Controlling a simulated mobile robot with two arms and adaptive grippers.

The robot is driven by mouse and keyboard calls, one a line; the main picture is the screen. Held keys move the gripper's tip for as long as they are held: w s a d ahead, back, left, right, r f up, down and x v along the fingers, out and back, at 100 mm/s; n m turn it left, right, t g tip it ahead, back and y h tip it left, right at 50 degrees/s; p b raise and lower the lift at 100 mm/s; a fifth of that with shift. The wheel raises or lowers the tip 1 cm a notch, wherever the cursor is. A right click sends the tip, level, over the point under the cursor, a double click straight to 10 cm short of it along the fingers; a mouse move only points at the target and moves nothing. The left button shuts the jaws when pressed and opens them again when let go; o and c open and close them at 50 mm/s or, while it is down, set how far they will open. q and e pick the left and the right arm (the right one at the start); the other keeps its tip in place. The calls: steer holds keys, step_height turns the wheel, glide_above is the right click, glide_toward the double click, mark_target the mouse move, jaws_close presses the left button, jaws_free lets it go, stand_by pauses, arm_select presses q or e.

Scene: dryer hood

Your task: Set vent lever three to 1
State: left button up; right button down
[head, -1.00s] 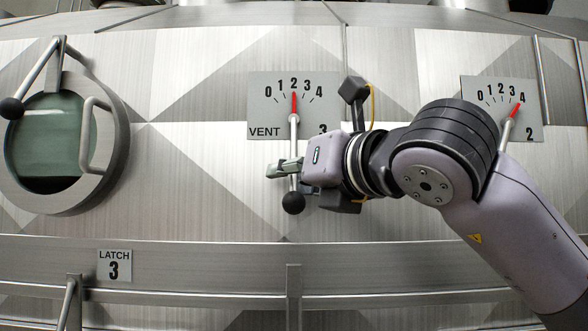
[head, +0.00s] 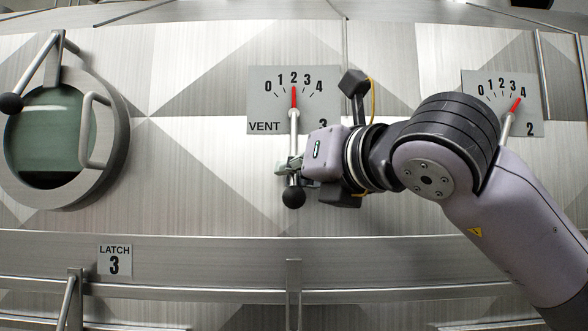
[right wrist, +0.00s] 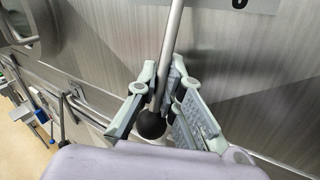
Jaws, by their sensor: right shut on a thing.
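Vent lever three (head: 293,140) is a thin metal rod with a red pointer tip at 2 on its scale plate (head: 262,110). It hangs nearly upright and ends below in a black ball (head: 293,197). My right gripper (head: 286,167) is shut on the lever rod just above the ball, reaching in from the right. My left gripper is not in view.
Vent lever two (head: 505,130) at the right has its red pointer near 4, partly behind my right arm. A round window hatch (head: 110,170) with a handle is at the left. The latch three plate (head: 115,260) is below it. The panel left of lever three is clear.

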steer(key=shift+d, duration=0.1)
steer(key=d+n, duration=0.1)
steer(key=d+n+g+h+p, duration=0.1)
steer(key=d+n, duration=0.1)
steer(key=shift+r+g, duration=0.3)
steer(key=shift+r, duration=0.05)
stand_by(0.3)
steer(key=c, duration=1.7)
jaws_free()
steer(key=v, duration=1.2)
